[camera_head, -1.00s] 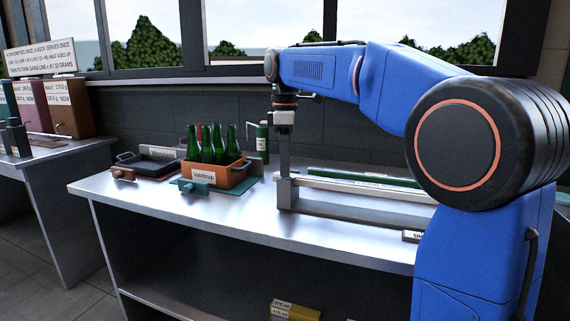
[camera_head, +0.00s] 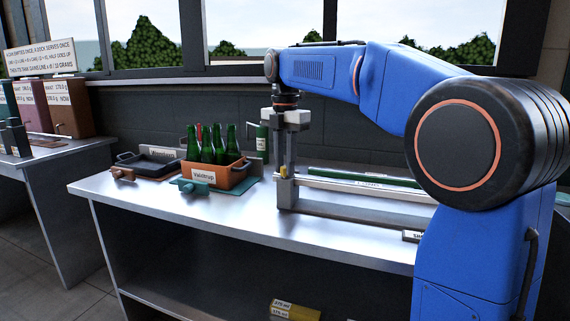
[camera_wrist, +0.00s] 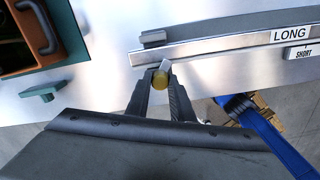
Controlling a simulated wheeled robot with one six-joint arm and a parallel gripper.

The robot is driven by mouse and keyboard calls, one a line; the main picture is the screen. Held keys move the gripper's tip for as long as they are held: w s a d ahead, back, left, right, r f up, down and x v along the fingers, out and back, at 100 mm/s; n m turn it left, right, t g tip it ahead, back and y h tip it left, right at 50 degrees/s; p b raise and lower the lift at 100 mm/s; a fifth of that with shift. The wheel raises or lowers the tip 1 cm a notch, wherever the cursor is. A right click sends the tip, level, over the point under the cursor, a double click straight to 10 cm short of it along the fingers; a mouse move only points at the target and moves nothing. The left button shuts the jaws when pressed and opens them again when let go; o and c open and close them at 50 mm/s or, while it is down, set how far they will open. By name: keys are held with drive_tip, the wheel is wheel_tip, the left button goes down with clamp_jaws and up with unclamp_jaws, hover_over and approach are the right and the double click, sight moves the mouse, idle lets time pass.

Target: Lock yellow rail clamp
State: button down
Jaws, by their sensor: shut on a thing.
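A small pale piece shows just beyond the knob. The fingers partly hide the clamp, and I cannot tell whether it is locked.
A brown crate (camera_head: 228,178) with several green bottles stands left of the rail on a teal base. A dark tray (camera_head: 150,162) is further left. LONG (camera_wrist: 290,36) and SHORT (camera_wrist: 301,53) labels mark the rail's right part.

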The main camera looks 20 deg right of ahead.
drive_tip(key=n, duration=0.7)
idle(0.6)
drive_tip(key=shift+r, duration=0.1)
drive_tip(key=c, duration=1.5)
unclamp_jaws()
drive_tip(key=shift+c, duration=0.2)
